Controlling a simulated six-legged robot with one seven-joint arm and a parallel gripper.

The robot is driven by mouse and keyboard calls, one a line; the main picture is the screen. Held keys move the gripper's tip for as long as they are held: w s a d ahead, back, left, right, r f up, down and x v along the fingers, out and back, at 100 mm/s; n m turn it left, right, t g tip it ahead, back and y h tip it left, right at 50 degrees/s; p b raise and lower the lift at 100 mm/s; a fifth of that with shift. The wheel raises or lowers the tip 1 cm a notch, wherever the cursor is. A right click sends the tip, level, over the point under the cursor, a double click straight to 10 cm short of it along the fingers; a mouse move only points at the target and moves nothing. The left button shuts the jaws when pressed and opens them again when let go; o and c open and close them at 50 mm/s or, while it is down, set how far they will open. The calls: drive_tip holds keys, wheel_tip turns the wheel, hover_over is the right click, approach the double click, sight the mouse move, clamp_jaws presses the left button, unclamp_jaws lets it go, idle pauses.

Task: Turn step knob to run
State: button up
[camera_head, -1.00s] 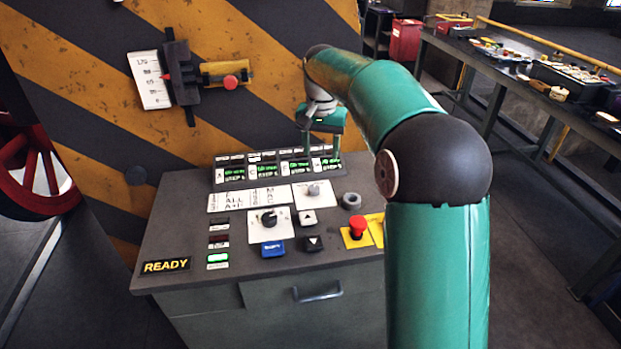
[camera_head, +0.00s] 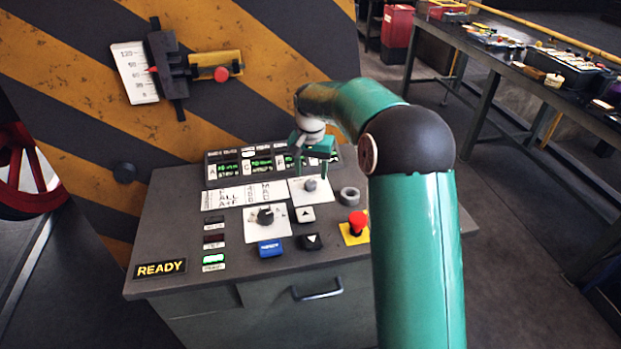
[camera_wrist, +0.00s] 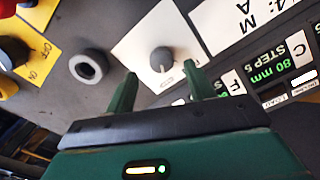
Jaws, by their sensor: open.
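A grey knob (camera_head: 311,184) stands on a white plate on the sloping-topped control desk. A darker knob (camera_head: 265,216) sits on another white plate, lower left of it. The frames do not show which one is labelled as the step knob. My gripper (camera_head: 312,172) is open and empty, just behind and above the grey knob. In the wrist view, the grey knob (camera_wrist: 162,60) lies just beyond my gripper (camera_wrist: 161,72), roughly centred between the two fingertips. No contact is visible. The small print beside the knob is unreadable.
A grey ring (camera_head: 349,196) and a red mushroom button (camera_head: 356,222) on yellow are to the right of the knobs. Blue (camera_head: 270,249) and black buttons lie in front. Lit displays (camera_head: 240,168) line the back. A READY sign (camera_head: 160,268) is at the front left.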

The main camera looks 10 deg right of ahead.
sight(311, 182)
wheel_tip(311, 182, down, 3)
drive_tip(key=shift+f, duration=0.2)
drive_tip(key=shift+w+f, duration=0.15)
drive_tip(key=shift+f, duration=0.15)
drive_tip(key=shift+r, duration=0.1)
drive_tip(key=shift+c, duration=0.2)
drive_tip(key=c, duration=0.9)
drive_tip(key=shift+c, duration=0.2)
